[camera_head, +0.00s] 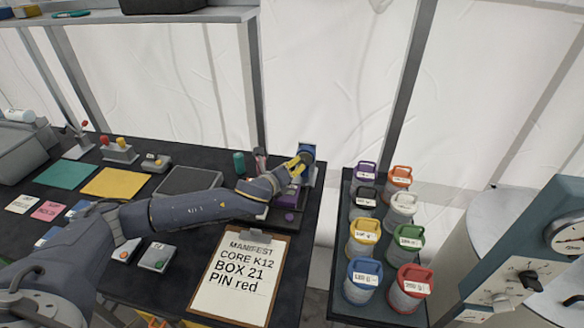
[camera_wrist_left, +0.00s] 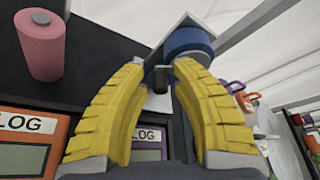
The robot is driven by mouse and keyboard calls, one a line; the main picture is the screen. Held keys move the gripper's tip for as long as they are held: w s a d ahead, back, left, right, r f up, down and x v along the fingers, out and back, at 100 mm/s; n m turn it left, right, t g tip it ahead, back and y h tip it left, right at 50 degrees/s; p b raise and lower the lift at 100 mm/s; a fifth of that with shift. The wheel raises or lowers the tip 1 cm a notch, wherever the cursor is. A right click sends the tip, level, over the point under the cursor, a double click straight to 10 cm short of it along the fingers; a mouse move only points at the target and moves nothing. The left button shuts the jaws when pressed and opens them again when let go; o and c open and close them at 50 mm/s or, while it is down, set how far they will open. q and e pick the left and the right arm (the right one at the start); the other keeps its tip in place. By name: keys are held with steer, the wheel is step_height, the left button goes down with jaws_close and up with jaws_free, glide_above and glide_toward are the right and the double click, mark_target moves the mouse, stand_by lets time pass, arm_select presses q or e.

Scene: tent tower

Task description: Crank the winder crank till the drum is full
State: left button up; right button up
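The winder with its blue drum (camera_head: 307,150) stands at the right end of the dark table; the drum (camera_wrist_left: 190,42) also shows at the top of the left wrist view. A small dark handle (camera_wrist_left: 161,78), which looks like the crank's, shows between my fingertips. My left gripper (camera_head: 298,162) is at the winder, its yellow fingers (camera_wrist_left: 160,66) on either side of that handle. Whether they touch it I cannot tell. How full the drum is cannot be made out. My right gripper is not in view.
A clipboard (camera_head: 238,275) lies at the table's front right. A pink cylinder (camera_wrist_left: 42,45) and boxes labelled LOG (camera_wrist_left: 22,145) are close to my left gripper. Several lidded canisters (camera_head: 363,238) stand on a rack to the right. A dial panel (camera_head: 520,270) is farther right.

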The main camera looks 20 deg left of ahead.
arm_select(q)
steer(key=shift+c, duration=0.6)
jaws_close()
steer(key=shift+r, duration=0.1)
step_height(320, 180, up, 2)
steer(key=m+g+y, duration=0.1)
steer(key=m+y, duration=0.2)
steer(key=m, duration=0.1)
steer(key=shift+a, duration=0.15)
steer(key=m+y, duration=0.1)
steer(key=r+m+y, duration=0.1)
steer(key=m, duration=0.1)
steer(key=shift+d+r, duration=0.2)
steer(key=shift+w+d+r+m+y, duration=0.1)
steer(key=shift+d+r+m+y, duration=0.25)
steer(key=shift+m+y, duration=0.45)
steer(key=shift+d+r+m+y, duration=0.2)
steer(key=shift+r+m+y, duration=0.25)
steer(key=shift+m, duration=0.65)
steer(key=shift+o, duration=0.6)
jaws_free()
